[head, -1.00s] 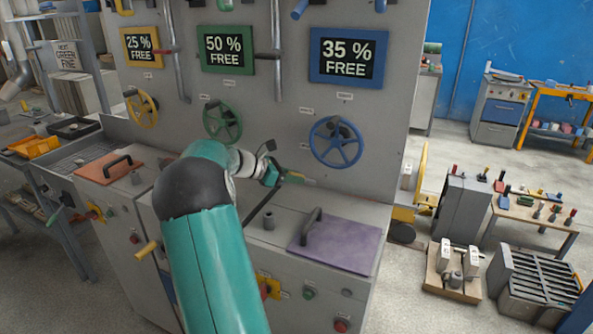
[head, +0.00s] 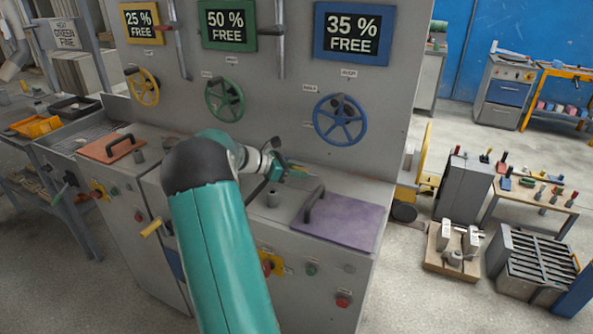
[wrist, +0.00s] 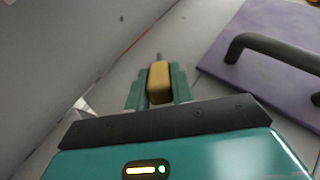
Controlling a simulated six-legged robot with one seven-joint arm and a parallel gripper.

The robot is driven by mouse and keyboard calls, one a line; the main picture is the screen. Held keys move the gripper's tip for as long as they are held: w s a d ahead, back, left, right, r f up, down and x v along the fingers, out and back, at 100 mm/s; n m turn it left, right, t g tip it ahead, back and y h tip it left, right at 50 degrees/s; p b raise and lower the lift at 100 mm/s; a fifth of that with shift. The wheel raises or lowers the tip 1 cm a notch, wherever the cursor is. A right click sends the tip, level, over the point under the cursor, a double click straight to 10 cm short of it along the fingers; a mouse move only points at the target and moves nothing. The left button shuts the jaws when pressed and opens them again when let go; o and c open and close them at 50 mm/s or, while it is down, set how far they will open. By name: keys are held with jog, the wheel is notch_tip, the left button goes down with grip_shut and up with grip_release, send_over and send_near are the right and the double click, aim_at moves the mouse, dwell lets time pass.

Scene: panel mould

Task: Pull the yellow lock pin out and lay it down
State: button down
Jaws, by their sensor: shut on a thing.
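The yellow lock pin (wrist: 158,86) is between the two green fingers of my gripper (wrist: 159,92) in the wrist view. Its block-shaped yellow head is gripped, and a thin grey tip points away from me. In the head view my gripper (head: 297,171) is over the grey counter, near the foot of the upright panel and left of the purple plate. The pin is too small there to make out clearly. I cannot tell whether its tip touches the counter.
The purple plate (head: 345,226) with a black handle lies to the right on the counter. A short grey peg (head: 272,198) stands nearby. A blue handwheel (head: 340,120) and a green one (head: 225,101) are on the panel. Bare counter shows beside the plate.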

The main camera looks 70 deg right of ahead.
jog(key=c, duration=1.1)
grip_release()
jog(key=v, duration=1.3)
jog(key=shift+w+a+r, duration=0.2)
jog(key=shift+w, duration=0.05)
jog(key=shift+a, duration=0.1)
